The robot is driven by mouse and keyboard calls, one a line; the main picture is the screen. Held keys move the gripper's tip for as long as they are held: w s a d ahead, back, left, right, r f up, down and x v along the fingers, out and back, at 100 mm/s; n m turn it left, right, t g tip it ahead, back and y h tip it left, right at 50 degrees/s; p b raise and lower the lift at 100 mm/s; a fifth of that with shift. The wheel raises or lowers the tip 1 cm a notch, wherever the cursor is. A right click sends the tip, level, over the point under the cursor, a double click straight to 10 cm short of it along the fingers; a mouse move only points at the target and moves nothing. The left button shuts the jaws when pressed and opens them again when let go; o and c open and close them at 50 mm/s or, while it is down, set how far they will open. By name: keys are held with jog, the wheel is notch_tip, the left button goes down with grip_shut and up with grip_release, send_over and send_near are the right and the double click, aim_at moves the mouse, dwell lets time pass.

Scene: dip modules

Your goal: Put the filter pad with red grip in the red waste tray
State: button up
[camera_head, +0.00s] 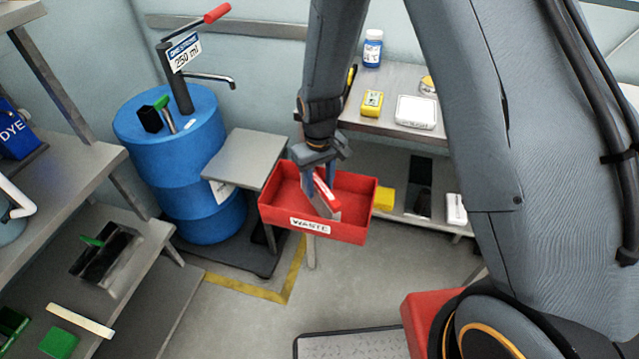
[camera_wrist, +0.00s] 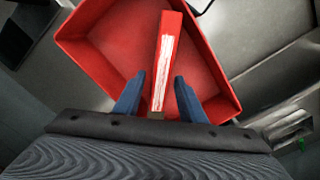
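The filter pad with red grip (camera_head: 327,192) is a thin, tilted piece inside the red waste tray (camera_head: 339,232), which is labelled WASTE. Its red grip with a pale face also shows in the wrist view (camera_wrist: 166,60), inside the tray (camera_wrist: 97,28). My gripper (camera_head: 320,182) reaches down into the tray from above. In the wrist view its two blue fingers (camera_wrist: 161,85) stand on either side of the pad, with a gap showing at each side, so it looks open around the pad. The pad's lower contact with the tray floor is unclear.
A blue drum (camera_head: 180,165) with a pump and a small grey table (camera_head: 243,158) stand left of the tray. A bench (camera_head: 388,78) behind holds a blue bottle (camera_head: 373,48), a yellow box (camera_head: 371,103) and a white box. A yellow block (camera_head: 384,199) lies just right of the tray.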

notch_tip(320, 180, up, 12)
jog(key=b, duration=0.2)
jog(key=s+d+r+m, duration=0.4)
jog(key=s+d+m, duration=0.1)
jog(key=s+d, duration=1)
jog(key=shift+t, duration=0.4)
jog(key=shift+s+r, duration=0.1)
